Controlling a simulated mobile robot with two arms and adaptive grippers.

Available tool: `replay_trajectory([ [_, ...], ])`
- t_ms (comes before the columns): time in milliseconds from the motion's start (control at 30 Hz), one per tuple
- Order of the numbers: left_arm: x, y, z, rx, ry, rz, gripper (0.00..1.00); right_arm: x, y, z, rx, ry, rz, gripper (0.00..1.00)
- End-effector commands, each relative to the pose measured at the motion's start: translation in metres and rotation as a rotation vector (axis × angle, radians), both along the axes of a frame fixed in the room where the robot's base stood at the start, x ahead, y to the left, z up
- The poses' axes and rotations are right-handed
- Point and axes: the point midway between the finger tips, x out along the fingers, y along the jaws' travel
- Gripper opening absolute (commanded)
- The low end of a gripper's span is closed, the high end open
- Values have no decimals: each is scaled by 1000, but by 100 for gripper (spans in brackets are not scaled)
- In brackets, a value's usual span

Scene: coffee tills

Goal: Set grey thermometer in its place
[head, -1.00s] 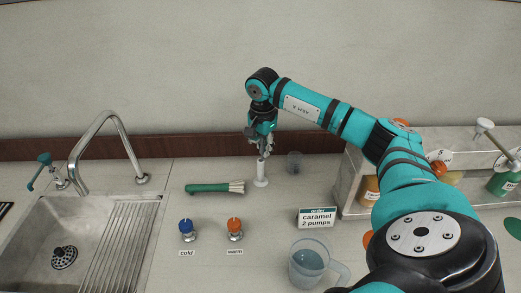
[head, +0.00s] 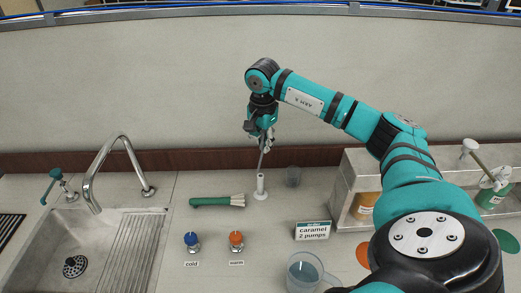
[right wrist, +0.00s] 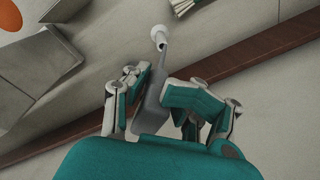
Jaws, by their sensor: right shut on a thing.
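My right gripper (head: 262,132) is above the white stand (head: 260,187) on the counter, shut on the grey thermometer. The thermometer's thin stem (head: 262,160) points down, slightly tilted, to the top of the stand. I cannot tell whether its tip is inside the stand or just above it. In the right wrist view, the grey thermometer body (right wrist: 151,108) is between the fingers (right wrist: 160,98), and its stem runs to the mouth of the white stand (right wrist: 158,36). My left gripper is not in view.
Blue (head: 191,240) and orange (head: 236,240) knobs, a caramel sign (head: 312,231) and a pitcher (head: 304,273) are nearer. The sink (head: 75,245) is at left.

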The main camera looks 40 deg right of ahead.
Motion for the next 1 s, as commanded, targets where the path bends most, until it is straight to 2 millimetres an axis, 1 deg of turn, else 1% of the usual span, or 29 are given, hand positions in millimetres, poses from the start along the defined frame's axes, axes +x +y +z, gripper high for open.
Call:
replay_trajectory([
  [167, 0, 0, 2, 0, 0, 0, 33, 1, 0, 0, -3, 6, -6, 0],
  [400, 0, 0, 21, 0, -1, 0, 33, 13, 1, -5, -41, 84, -77, 0],
  [567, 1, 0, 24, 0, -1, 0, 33, 21, 1, -12, -67, 133, -127, 0],
  [633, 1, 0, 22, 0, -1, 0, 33, 20, 0, -14, -71, 137, -130, 0],
  [1000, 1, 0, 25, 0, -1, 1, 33, 20, 0, -14, -80, 151, -129, 0],
])
